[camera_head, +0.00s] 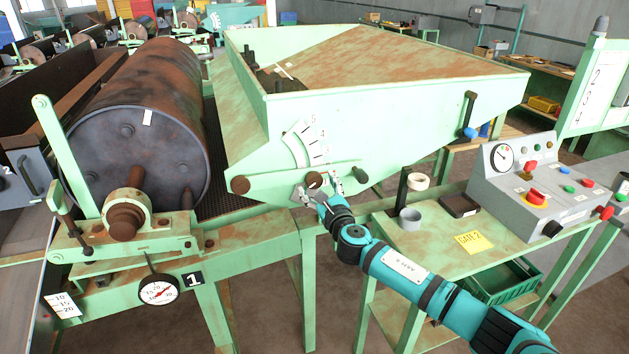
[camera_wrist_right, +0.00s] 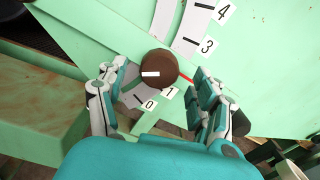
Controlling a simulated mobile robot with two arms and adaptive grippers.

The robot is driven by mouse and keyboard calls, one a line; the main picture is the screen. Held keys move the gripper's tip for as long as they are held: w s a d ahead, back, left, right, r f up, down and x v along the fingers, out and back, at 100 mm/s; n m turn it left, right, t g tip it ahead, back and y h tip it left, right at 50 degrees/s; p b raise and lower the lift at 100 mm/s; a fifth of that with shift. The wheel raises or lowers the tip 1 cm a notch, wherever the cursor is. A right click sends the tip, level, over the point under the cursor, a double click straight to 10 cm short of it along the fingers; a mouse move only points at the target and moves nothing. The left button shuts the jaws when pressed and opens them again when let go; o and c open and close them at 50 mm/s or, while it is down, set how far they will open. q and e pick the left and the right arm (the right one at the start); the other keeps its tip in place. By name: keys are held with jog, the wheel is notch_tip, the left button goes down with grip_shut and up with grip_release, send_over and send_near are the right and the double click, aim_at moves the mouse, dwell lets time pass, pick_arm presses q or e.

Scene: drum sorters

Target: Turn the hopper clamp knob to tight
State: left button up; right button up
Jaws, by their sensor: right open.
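The brown round knob (camera_head: 314,180) sits on the sloping green side of the hopper (camera_head: 400,110), at the low end of a white numbered scale (camera_head: 306,143). In the right wrist view the knob (camera_wrist_right: 157,62) carries a white bar lying level in the picture, and a thin red pointer (camera_wrist_right: 187,79) shows on its right. My right gripper (camera_head: 321,188) is open, with one finger on each side of the knob (camera_wrist_right: 155,80). A gap shows on the right; contact on the left I cannot tell. My left gripper is out of view.
Another brown knob (camera_head: 240,185) lies left on the hopper, and a dark handle (camera_head: 361,175) sticks out to the right. A rusty drum (camera_head: 140,120) lies at left.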

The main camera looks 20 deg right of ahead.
aim_at(315, 183)
jog(key=shift+w+a, duration=0.1)
jog(key=shift+w, duration=1.55)
jog(key=c, duration=1.2)
